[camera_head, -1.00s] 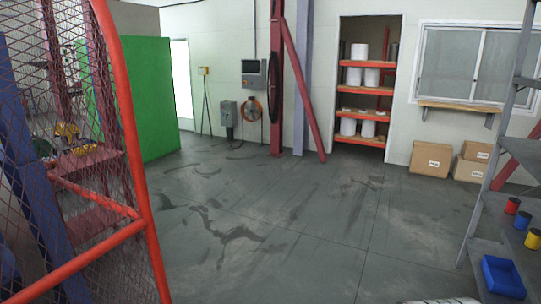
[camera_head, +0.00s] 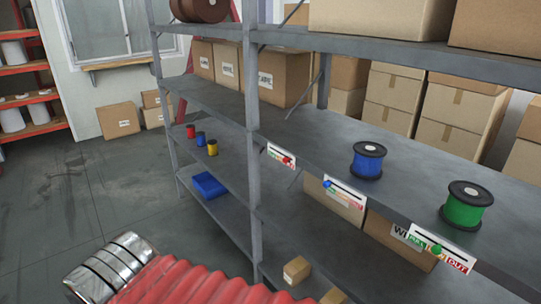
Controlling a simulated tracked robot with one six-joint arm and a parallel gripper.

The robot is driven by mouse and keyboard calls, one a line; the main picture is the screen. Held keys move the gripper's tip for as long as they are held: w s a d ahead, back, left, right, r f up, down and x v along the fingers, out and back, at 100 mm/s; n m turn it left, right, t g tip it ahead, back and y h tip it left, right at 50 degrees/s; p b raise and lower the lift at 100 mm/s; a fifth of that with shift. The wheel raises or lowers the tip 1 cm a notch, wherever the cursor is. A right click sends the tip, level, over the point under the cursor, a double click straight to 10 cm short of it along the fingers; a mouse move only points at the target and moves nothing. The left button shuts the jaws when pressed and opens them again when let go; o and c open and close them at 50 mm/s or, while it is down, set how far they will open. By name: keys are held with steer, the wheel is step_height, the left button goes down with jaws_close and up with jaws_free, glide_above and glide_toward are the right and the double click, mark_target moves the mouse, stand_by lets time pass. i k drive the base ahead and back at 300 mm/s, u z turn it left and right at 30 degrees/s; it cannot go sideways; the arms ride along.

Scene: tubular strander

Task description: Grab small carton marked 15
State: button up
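Two small brown cartons sit low on the grey shelf rack, near the bottom of the view. One small carton (camera_head: 296,270) shows nearly whole, just right of the front upright. The other small carton (camera_head: 333,296) is cut off by the bottom edge of the picture. I cannot read a 15 on either one. My gripper is not in view. A red ribbed sleeve with a silver ringed end fills the bottom left, apparently part of my arm.
The grey rack (camera_head: 252,150) fills the right side. Its middle shelf holds a blue spool (camera_head: 367,160) and a green spool (camera_head: 465,206). A blue bin (camera_head: 208,185) and small coloured spools sit at left. Large cartons stand behind. Open floor (camera_head: 60,200) lies at left.

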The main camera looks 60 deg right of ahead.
mark_target(299, 269)
steer(key=z, duration=2.2)
